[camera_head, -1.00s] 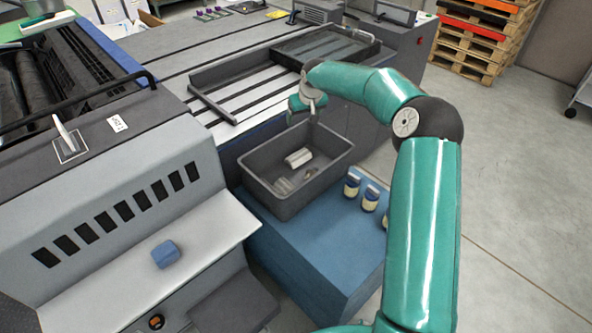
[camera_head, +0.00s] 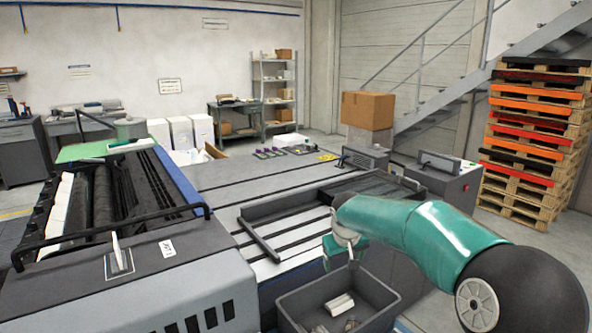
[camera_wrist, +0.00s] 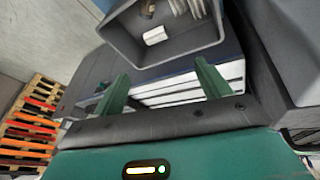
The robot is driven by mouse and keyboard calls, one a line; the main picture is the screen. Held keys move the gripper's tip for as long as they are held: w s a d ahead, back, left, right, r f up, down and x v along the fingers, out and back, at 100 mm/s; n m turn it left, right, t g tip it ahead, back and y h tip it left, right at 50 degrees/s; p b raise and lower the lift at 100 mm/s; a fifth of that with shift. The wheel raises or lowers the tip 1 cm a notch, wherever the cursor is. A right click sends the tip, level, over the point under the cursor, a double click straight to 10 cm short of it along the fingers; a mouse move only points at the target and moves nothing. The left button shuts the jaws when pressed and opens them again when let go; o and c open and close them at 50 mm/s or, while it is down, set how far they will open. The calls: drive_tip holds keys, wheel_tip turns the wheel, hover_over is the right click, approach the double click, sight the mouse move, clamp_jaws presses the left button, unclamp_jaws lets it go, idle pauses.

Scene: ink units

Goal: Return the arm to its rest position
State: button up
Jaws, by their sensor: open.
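My green arm reaches in from the right in the head view, its elbow large in the lower right corner. My gripper (camera_head: 350,262) hangs at the arm's far end, above the back edge of the grey bin (camera_head: 385,318). In the wrist view my gripper (camera_wrist: 162,82) has its two green fingers wide apart with nothing between them. The grey bin (camera_wrist: 118,45) lies beyond the fingertips.
The grey machine bed (camera_head: 225,178) with a raised frame lies behind and left of the bin. A dark machine housing (camera_head: 150,265) fills the lower left. Stacked pallets (camera_head: 530,140) and a staircase stand at the right. A cardboard box (camera_head: 368,110) stands at the back.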

drive_tip(key=s+r, duration=0.6)
drive_tip(key=s, duration=0.4)
drive_tip(key=s+d+m+t, duration=0.1)
drive_tip(key=s+d+m, duration=0.1)
drive_tip(key=s, duration=2.5)
drive_tip(key=shift+s+d+m+y, duration=0.4)
drive_tip(key=shift+m, duration=0.2)
